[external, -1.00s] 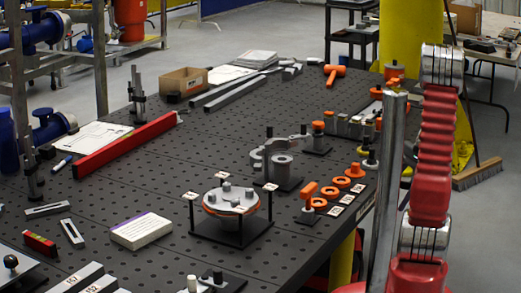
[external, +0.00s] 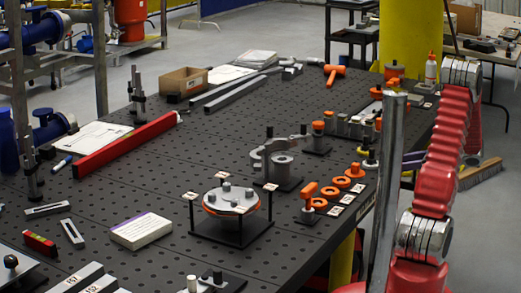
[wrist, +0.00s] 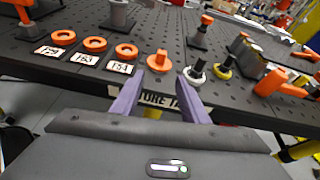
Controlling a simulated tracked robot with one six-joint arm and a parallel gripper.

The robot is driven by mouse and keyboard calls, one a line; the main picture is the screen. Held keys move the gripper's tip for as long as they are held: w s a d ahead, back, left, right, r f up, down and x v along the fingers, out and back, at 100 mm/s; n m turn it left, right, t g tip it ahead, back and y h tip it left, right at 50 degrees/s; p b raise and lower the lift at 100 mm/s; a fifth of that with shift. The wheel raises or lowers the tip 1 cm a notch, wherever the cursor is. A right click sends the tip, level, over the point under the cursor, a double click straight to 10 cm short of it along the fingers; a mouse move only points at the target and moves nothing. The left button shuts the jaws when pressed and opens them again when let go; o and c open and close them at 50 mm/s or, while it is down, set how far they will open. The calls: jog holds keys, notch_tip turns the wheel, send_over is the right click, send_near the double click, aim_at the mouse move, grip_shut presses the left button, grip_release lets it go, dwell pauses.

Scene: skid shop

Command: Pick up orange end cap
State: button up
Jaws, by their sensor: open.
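The orange end cap (wrist: 160,63) sits on the dark perforated table, a short disc with a raised grip bar. In the wrist view it is ahead of my gripper (wrist: 155,92), slightly above the gap between its purple fingers. The fingers are apart with nothing between them, and the cap is not touched. In the external view the cap (external: 356,170) is near the table's right edge. Purple fingers (external: 412,160) show partly behind my red arm, to the right of that edge.
Three orange rings with number labels lie left of the cap; the nearest ring (wrist: 126,51) is close. Black-stemmed parts with white (wrist: 195,72) and yellow (wrist: 222,70) collars stand to its right. The table's front edge (wrist: 160,95) lies by the fingers.

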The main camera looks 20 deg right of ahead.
jog(key=shift+w+r+m+t, duration=0.25)
jog(key=shift+r+m+t, duration=0.05)
jog(key=shift+r+m, duration=0.35)
send_near(358, 164)
jog(key=shift+x, duration=1.85)
jog(key=shift+w, duration=0.15)
jog(key=shift+x, duration=2.5)
jog(key=shift+a, duration=0.1)
